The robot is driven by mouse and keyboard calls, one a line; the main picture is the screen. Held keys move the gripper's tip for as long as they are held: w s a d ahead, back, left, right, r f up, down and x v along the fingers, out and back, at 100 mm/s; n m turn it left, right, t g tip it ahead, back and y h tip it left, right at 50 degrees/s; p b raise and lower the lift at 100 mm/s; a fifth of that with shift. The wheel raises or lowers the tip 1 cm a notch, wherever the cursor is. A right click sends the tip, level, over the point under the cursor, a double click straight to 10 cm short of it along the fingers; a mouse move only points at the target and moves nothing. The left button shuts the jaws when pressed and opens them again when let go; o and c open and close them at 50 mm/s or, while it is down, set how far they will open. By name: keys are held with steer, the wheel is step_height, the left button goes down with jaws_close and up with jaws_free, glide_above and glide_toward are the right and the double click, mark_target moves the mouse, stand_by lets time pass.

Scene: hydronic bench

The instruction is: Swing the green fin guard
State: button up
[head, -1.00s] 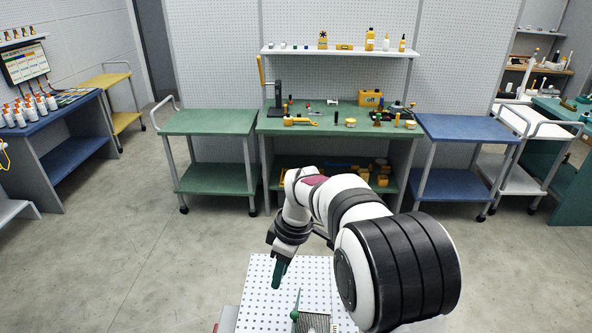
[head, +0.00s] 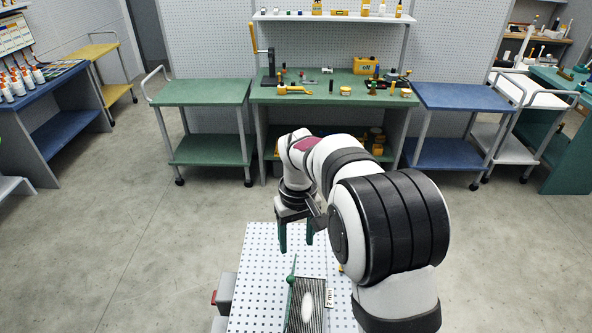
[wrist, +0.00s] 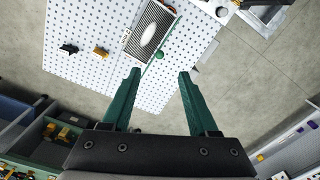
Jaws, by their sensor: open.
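The green fin guard (head: 292,275) is a thin green bar with a round green knob, along the left edge of a dark finned block (head: 322,312) with a white oval. In the wrist view the green knob (wrist: 159,55) shows at the near end of the finned block (wrist: 146,32), ahead of my fingertips. My gripper (head: 296,240) has two green fingers spread apart, with nothing between them. It is above the perforated board, beyond the guard in the head view, and apart from it. In the wrist view the knob lies roughly in line with the gap of my gripper (wrist: 160,74).
The white perforated board (head: 262,265) carries the block and a "2 mm" label (head: 329,298). A small black part (wrist: 68,48) and a yellow part (wrist: 100,52) are on the board in the wrist view. A green workbench (head: 310,91) stands behind, with open floor before it.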

mark_target(290, 277)
steer(key=shift+n, duration=0.6)
steer(key=f, duration=0.6)
steer(key=w+a+f, duration=0.1)
steer(key=f, duration=0.5)
steer(key=w+f, duration=0.1)
steer(key=f, duration=0.5)
steer(key=shift+w+a+f, duration=0.2)
steer(key=shift+a+f, duration=0.1)
jaws_close()
steer(key=shift+a, duration=0.1)
